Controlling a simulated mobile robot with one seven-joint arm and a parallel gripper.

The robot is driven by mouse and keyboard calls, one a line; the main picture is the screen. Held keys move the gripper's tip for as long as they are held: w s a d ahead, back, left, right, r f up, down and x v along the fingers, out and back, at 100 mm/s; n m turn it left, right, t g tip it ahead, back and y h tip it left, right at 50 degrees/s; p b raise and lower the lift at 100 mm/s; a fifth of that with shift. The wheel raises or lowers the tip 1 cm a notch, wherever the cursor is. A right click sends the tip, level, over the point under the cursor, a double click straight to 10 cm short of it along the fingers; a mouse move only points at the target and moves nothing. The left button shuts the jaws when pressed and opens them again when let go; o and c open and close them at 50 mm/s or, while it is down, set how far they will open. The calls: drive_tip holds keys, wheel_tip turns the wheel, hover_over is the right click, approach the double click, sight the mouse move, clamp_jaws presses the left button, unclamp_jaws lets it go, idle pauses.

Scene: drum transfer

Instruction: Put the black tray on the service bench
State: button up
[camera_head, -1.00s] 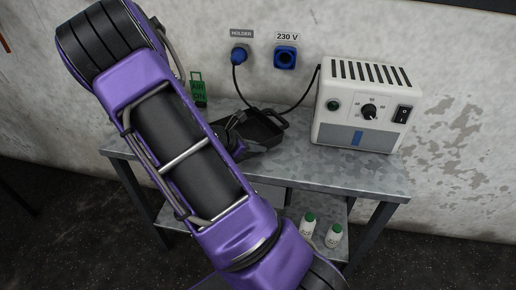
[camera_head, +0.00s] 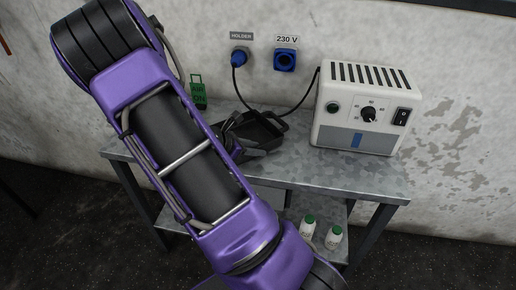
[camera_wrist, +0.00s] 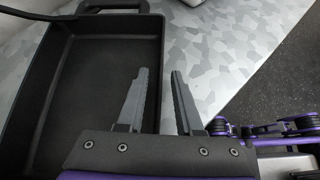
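The black tray (camera_head: 266,129) is a shallow rectangular pan with a handle. It sits on the grey mottled service bench (camera_head: 335,174), left of the white power unit, partly hidden by my arm. In the wrist view the tray (camera_wrist: 98,55) fills the left side, its handle at the top. My gripper (camera_wrist: 160,72) has its two fingers apart, one over the tray's inside and one outside, with the right wall between them. A gap shows between the fingers, and I see no firm grip on the wall. The gripper is mostly hidden behind my arm in the head view.
The white power unit (camera_head: 362,108) stands on the bench to the right. A black cable hangs from the blue holder socket (camera_head: 240,56) to the tray area. A green tag (camera_head: 198,92) stands at the left. White bottles (camera_head: 308,228) are on the lower shelf.

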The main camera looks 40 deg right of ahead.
drive_tip(key=p+v, duration=0.1)
drive_tip(key=v, duration=0.9)
drive_tip(key=shift+a+r+p, duration=0.2)
drive_tip(key=shift+a+p, duration=0.1)
